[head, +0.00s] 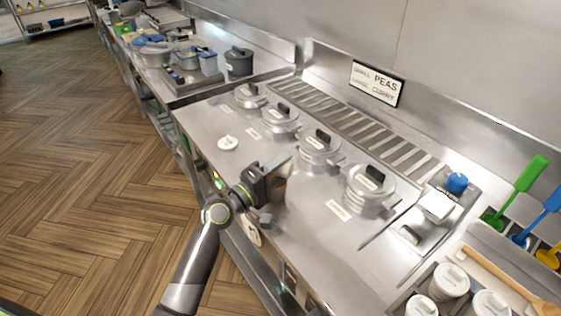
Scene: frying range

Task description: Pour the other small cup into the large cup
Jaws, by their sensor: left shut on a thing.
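My left gripper (274,190) is over the front part of the steel range, left of the nearest lidded pot. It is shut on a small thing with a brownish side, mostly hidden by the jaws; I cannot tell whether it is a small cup. Several pale lidded cups stand in the bottom right corner, among them one cup (451,281) at the back and another cup (491,304) beside it. I cannot tell which of them is large or small. My right gripper is not in view.
Lidded steel pots stand in a row along the range, the nearest pot (370,187) right of my gripper. A white disc (228,144) lies on the steel top. A wooden stick (505,278) lies by the cups.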

